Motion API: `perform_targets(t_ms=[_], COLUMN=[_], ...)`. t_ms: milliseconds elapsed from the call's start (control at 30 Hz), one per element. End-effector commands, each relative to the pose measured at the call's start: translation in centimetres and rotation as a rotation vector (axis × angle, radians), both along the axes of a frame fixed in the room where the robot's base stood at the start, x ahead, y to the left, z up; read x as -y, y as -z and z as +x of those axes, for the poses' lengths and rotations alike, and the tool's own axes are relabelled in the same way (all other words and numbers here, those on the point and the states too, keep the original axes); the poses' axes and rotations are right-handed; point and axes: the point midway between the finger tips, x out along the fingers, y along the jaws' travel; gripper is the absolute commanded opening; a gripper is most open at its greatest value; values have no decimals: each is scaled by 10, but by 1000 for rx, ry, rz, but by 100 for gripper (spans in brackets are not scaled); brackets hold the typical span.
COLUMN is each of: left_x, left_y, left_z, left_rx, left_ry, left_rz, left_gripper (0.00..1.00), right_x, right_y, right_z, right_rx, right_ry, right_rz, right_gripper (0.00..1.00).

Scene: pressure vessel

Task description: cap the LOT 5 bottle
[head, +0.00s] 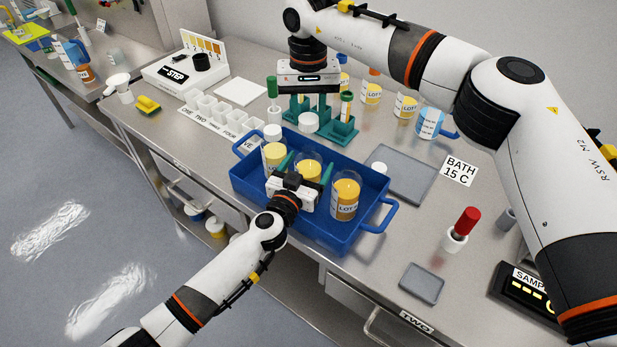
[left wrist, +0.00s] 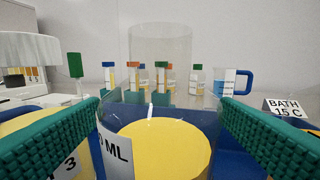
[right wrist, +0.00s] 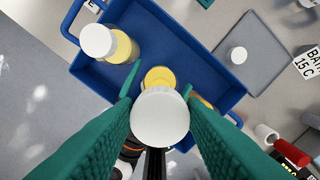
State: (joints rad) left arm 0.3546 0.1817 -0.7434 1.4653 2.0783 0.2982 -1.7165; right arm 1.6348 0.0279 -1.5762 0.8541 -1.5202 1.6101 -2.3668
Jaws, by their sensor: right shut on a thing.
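Three glass bottles of yellow content stand in a blue tray (head: 240,180). The left bottle (head: 274,157) carries a white cap (head: 272,132); the middle bottle (head: 309,166) and right bottle (head: 346,187) are open on top. The right bottle's label starts "LOT"; I cannot read its number, and the middle one's lot number does not show. My left gripper (head: 293,176) has its fingers on both sides of the middle bottle (left wrist: 165,145), apparently not clamped. My right gripper (right wrist: 160,108) is shut on a white cap (right wrist: 160,118), held above the middle bottle.
A green rack (head: 340,130) and several small bottles stand farther back. A red-topped white holder (head: 456,238) and grey pad (head: 422,283) are at the right.

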Motion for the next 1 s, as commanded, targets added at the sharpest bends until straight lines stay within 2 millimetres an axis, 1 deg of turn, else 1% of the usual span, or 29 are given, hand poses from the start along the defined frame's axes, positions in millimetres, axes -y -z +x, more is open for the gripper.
perform_targets(t_ms=[33,267,300,400,467,567,833,900,1000], left_x=[0,0,0,0,0,0,0,0,0], left_y=[0,0,0,0,0,0,0,0,0], left_z=[0,0,0,0,0,0,0,0,0], left_rx=[0,0,-1,-1,-1,-1,0,-1,-1], left_ry=[0,0,0,0,0,0,0,0,0], left_rz=[0,0,0,0,0,0,0,0,0], left_gripper=[76,38,32,17,17,17,17,17,17], right_x=[0,0,0,0,0,0,0,0,0], right_y=[0,0,0,0,1,8,46,50,50], right_z=[0,0,0,0,0,0,-1,-1,-1], right_rx=[0,0,0,0,0,-1,-1,1,2], right_ry=[0,0,0,0,0,0,0,0,0], right_rz=[0,0,0,0,0,0,-1,0,0], right_gripper=[17,17,17,17,17,17,17,17,17])
